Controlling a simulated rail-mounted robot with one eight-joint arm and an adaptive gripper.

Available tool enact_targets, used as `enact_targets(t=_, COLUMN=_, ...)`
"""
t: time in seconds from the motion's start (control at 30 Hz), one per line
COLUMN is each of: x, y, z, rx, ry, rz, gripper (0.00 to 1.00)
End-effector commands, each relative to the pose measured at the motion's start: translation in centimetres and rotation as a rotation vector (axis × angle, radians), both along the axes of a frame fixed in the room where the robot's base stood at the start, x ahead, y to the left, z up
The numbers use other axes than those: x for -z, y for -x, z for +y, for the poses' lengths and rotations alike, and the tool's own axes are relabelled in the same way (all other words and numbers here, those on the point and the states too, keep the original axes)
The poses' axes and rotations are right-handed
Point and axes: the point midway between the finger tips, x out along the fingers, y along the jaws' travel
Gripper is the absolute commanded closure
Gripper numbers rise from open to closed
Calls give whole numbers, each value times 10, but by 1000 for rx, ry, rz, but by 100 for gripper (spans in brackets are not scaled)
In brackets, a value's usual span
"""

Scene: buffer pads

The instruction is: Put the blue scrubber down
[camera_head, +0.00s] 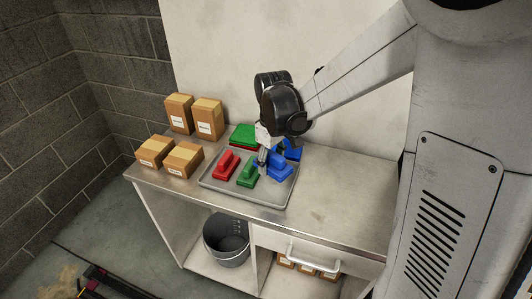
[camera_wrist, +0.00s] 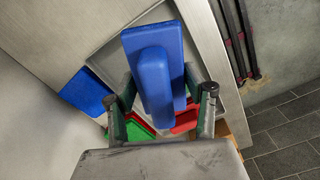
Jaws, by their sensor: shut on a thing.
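The blue scrubber (camera_head: 280,168) is a block with a raised grip, at the right part of the grey tray (camera_head: 244,198). My gripper (camera_head: 270,157) is above it, with its fingers pointing down. In the wrist view my gripper (camera_wrist: 167,92) is shut on the raised grip of the blue scrubber (camera_wrist: 155,72), one finger on each side. The scrubber lies over the tray (camera_wrist: 108,57); I cannot tell whether it touches the tray or hangs just above. Its underside is hidden.
A red scrubber (camera_head: 226,165) and a green scrubber (camera_head: 247,174) sit left of the blue one on the tray. A green pad (camera_head: 243,133) and a blue pad (camera_head: 293,149) lie behind. Cardboard boxes (camera_head: 208,118) stand at the left. The counter's right side (camera_head: 345,190) is clear.

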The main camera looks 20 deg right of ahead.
Motion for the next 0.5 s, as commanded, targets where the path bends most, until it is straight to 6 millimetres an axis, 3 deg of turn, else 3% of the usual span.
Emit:
enact_targets(t=0.2, x=18, y=-25, z=-18, rx=1, ry=0, rz=0, gripper=87)
enact_targets(t=0.5, x=33, y=-32, z=-23, rx=0, ry=0, rz=0, gripper=87)
